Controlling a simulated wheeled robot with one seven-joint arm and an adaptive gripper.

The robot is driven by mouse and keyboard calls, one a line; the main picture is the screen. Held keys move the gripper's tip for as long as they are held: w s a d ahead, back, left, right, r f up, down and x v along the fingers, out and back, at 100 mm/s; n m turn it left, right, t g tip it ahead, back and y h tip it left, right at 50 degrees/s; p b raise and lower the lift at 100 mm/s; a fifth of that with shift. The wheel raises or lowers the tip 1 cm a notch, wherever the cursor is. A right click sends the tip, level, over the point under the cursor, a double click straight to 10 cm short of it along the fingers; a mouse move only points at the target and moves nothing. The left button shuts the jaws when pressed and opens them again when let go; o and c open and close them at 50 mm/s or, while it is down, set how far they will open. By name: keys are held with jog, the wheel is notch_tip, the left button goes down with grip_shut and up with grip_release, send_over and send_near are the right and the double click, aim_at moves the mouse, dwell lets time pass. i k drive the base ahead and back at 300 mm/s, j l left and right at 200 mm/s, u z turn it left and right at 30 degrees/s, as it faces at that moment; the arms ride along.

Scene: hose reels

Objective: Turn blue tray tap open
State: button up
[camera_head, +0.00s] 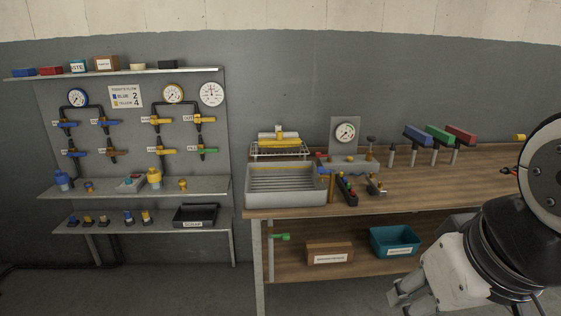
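A grey ribbed tray (285,198) sits at the left end of the wooden bench. A small blue tap-like handle (325,171) shows at its right rim; it is too small to tell whether it is open or shut. Several blue-handled taps also sit on the wall panel at the left, among them an upper one (66,123) and a lower one (75,153). My gripper (396,296) is at the bottom edge, right of centre, in front of the bench and well apart from the tray. It is partly cut off, and its opening cannot be made out.
The bench (440,185) is bare at right of centre. Blue, green and red blocks on posts stand at its back. Below are a teal bin (394,241) and a brown box (329,253). Floor (190,285) is clear in front.

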aim_at(320, 169)
jog(key=i+j, duration=0.1)
jog(key=i, duration=0.9)
jog(key=i+l, duration=0.15)
jog(key=l, duration=0.15)
jog(key=i+l, duration=0.1)
jog(key=l, duration=0.2)
jog(key=i+l, duration=0.15)
jog(key=l, duration=0.85)
jog(key=i+u, duration=0.05)
